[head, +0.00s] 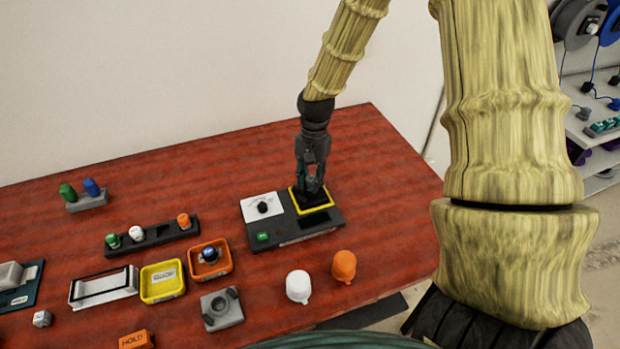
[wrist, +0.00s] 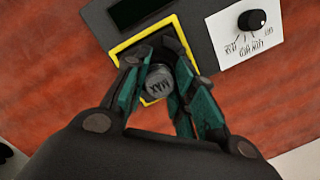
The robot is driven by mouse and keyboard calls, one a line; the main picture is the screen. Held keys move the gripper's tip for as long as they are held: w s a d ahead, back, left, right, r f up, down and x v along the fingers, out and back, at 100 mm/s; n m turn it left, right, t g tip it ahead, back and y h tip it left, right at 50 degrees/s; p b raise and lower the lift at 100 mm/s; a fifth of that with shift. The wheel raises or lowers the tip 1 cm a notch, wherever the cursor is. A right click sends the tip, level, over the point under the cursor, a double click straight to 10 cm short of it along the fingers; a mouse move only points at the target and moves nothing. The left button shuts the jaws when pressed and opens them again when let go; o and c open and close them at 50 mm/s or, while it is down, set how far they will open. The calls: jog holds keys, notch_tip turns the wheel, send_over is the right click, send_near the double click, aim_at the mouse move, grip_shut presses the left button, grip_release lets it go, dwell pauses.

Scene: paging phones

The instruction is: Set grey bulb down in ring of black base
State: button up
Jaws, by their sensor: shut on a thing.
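The grey bulb (wrist: 159,82), its top marked MAX, is between the fingers of my gripper (wrist: 160,92) in the wrist view. My gripper (head: 313,187) points down over the yellow-edged square (head: 328,208) on the dark panel box in the head view. A black base (wrist: 172,42) shows in part inside that square in the wrist view, just beyond the bulb. The fingers and bulb hide much of its ring. I cannot tell whether the bulb touches the ring. In the head view the fingers largely hide the bulb.
The panel box (head: 290,238) has a white dial plate (head: 262,206) and a green button. An orange tray (head: 225,272), a yellow tray (head: 148,290) and a bulb rack (head: 153,238) lie left. The table behind is clear.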

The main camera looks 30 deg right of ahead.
jog(key=shift+f, duration=0.2)
dwell(0.3)
jog(key=o, duration=1.3)
jog(key=shift+r+p, duration=0.15)
jog(key=shift+p, duration=0.15)
jog(key=shift+r+p, duration=2.3)
jog(key=shift+r, duration=0.5)
